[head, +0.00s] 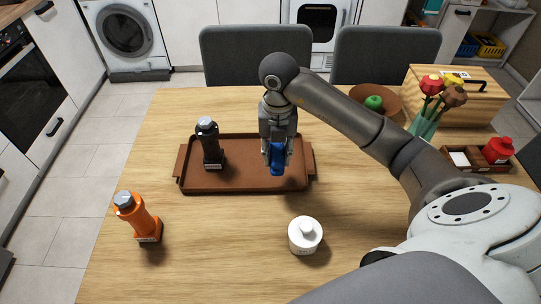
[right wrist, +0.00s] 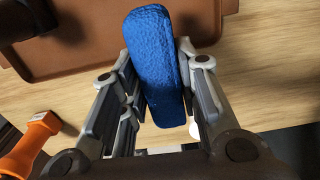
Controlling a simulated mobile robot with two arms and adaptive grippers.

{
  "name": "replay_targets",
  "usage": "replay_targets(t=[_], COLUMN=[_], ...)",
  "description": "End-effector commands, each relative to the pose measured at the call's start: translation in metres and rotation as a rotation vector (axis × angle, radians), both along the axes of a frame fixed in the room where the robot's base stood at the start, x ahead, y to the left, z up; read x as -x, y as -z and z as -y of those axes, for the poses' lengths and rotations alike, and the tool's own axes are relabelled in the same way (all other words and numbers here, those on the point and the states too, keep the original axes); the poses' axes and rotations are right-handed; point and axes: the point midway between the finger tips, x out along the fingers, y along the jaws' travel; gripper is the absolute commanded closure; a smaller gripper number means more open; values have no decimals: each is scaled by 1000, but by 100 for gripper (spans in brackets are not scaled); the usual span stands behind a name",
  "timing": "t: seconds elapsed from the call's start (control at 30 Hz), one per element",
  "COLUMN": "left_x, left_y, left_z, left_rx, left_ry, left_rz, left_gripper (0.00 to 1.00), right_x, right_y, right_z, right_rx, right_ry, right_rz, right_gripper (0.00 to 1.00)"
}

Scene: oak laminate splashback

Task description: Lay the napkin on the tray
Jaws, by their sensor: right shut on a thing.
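The blue folded or rolled napkin (head: 277,158) is between the fingers of my right gripper (head: 277,150), which is shut on it. In the head view they are over the right part of the brown tray (head: 235,184). The napkin (right wrist: 155,65) fills the middle of the right wrist view, with the right gripper's fingers (right wrist: 158,90) on both sides. The tray's edge (right wrist: 90,62) shows behind it there. I cannot tell the exact gap between napkin and tray. My left gripper is not in view.
A dark grinder (head: 209,145) stands on the tray's left part. An orange grinder (head: 140,218) and a white jar (head: 304,236) stand in front on the table.

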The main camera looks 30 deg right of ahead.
Motion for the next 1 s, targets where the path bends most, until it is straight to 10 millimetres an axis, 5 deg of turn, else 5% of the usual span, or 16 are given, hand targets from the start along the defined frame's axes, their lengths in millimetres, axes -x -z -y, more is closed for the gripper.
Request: replay_targets(t=[0.4, 1.0], left_x=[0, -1], left_y=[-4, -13], left_z=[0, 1], left_rx=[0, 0], left_ry=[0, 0], left_rz=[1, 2], left_gripper=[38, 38], right_x=[-55, -66], right_y=[57, 102], right_z=[33, 40], right_rx=[-1, 0], right_ry=[-1, -4], right_rz=[-3, 0], right_gripper=[90, 90])
